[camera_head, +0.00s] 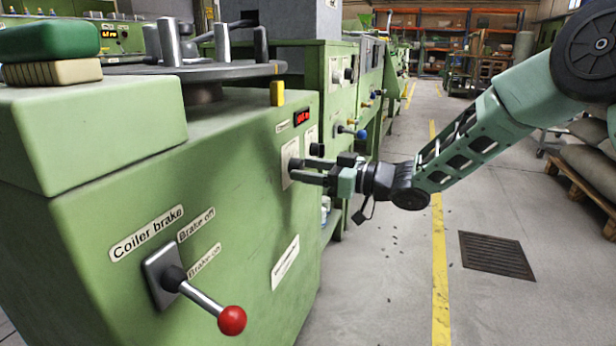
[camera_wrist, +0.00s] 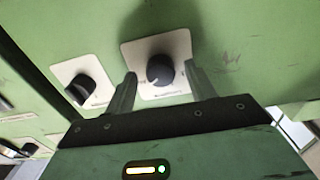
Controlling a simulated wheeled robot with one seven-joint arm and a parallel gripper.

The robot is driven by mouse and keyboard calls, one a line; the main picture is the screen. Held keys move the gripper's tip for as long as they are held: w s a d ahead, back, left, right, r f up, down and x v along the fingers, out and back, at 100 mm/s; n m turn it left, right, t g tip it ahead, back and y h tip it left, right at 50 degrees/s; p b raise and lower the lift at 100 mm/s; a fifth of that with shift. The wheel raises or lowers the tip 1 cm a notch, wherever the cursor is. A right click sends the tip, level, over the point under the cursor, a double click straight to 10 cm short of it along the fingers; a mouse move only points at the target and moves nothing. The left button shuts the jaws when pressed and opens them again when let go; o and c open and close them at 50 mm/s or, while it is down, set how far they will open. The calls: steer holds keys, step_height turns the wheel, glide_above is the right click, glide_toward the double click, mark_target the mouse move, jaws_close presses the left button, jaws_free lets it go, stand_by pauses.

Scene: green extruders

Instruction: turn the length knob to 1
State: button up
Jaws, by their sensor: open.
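A round black knob (camera_wrist: 160,70) on a white plate shows in the wrist view, with blurred lettering below it. A second black knob (camera_wrist: 82,92) on its own white plate is to its left. I cannot read which one is the length knob. My gripper (camera_wrist: 160,76) is open, with one finger on each side of the first knob. I cannot tell whether the fingers touch it. In the head view my gripper (camera_head: 294,170) is at the white plate (camera_head: 287,158) on the green machine's side, and its fingers hide that knob. The other knob (camera_head: 317,149) is just beyond.
A coiler brake lever with a red ball (camera_head: 232,320) sticks out in front on the same machine. A red display (camera_head: 302,117) is above the knobs. A blue-ended lever (camera_head: 360,134) stands farther back. The floor to the right has a yellow line (camera_head: 440,270).

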steer(key=shift+a, duration=0.3)
steer(key=c, duration=1)
